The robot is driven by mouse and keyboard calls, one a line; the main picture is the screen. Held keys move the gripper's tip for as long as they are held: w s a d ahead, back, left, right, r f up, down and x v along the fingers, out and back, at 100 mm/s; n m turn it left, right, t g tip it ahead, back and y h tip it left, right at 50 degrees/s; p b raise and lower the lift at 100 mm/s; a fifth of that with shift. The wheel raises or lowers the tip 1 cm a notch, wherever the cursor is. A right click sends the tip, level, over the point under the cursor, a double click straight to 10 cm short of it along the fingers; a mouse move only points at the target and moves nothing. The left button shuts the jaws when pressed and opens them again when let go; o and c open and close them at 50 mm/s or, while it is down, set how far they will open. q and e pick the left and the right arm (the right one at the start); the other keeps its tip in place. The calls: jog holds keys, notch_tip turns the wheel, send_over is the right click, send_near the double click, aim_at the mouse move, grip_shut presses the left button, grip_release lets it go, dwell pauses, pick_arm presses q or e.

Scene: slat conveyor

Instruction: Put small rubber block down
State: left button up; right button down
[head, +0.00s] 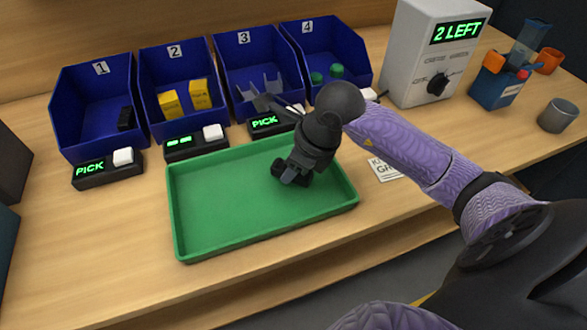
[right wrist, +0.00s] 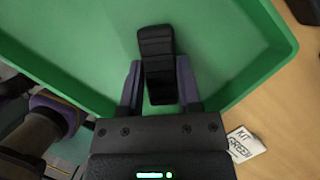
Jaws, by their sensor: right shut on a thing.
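The small rubber block (right wrist: 156,50) is black and ribbed. In the right wrist view it stands out between the two fingers of my right gripper (right wrist: 160,92), which is shut on it. In the head view my right gripper (head: 290,177) is over the right part of the green tray (head: 215,240), low near the tray floor. The block is hard to tell from the dark fingers there, and I cannot tell whether it touches the floor. The rest of the tray looks empty. Another black block (head: 126,119) lies in blue bin 1 (head: 88,95). My left gripper is not in view.
Several numbered blue bins stand behind the tray, including bin 2 (head: 165,70) with yellow boxes. Displays with white buttons (head: 123,156) stand before them. A grey box (head: 435,50) reads "2 LEFT". A kit card (head: 384,169) lies right of the tray.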

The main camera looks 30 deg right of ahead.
jog(key=shift+f, duration=0.75)
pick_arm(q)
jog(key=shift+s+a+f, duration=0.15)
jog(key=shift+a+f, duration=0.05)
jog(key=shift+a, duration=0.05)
pick_arm(e)
jog(key=shift+r, duration=0.1)
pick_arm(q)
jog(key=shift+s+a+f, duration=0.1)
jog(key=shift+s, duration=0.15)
pick_arm(e)
jog(key=shift+c, duration=1.4)
grip_release()
pick_arm(q)
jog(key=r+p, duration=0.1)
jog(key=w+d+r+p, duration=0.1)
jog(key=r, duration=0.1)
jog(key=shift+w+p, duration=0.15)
jog(key=shift+p, duration=0.25)
pick_arm(e)
jog(key=v, duration=1.2)
jog(key=shift+w+r, duration=0.1)
